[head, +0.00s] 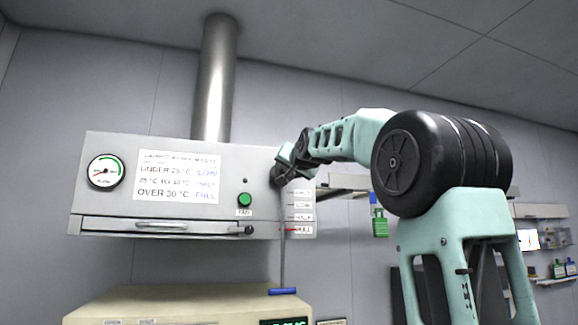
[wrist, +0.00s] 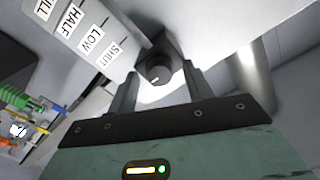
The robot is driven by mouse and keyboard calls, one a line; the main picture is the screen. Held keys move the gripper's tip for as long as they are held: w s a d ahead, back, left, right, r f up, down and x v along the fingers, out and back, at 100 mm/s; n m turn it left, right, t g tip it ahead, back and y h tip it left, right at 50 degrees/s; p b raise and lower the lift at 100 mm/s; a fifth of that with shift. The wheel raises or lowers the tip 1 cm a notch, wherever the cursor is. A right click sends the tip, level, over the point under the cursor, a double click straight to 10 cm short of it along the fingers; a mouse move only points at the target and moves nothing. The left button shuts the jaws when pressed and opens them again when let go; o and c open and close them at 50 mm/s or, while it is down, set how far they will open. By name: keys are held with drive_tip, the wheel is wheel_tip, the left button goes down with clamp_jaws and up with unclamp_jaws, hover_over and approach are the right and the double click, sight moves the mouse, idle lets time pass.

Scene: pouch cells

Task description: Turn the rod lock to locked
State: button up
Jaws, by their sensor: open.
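A dark round knob (wrist: 158,70) with a small pale mark, which looks like the rod lock, sits on the hood's side beside the label scale. My gripper (wrist: 160,84) is open, its two fingers apart on either side of the knob in the wrist view. I cannot tell whether they touch it. In the head view my gripper (head: 284,172) is at the hood's right end and hides the knob. A thin vertical rod (head: 282,245) runs down below it, with a blue handle (head: 283,291) at its lower end.
The grey hood (head: 110,212) carries a gauge (head: 106,172), a printed sign (head: 178,177) and a green button (head: 245,200). A label scale (wrist: 88,35) reading SHUT, LOW, HALF and FULL is beside the knob. A beige machine (head: 185,303) stands below the hood.

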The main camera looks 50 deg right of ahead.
drive_tip(key=c, duration=1)
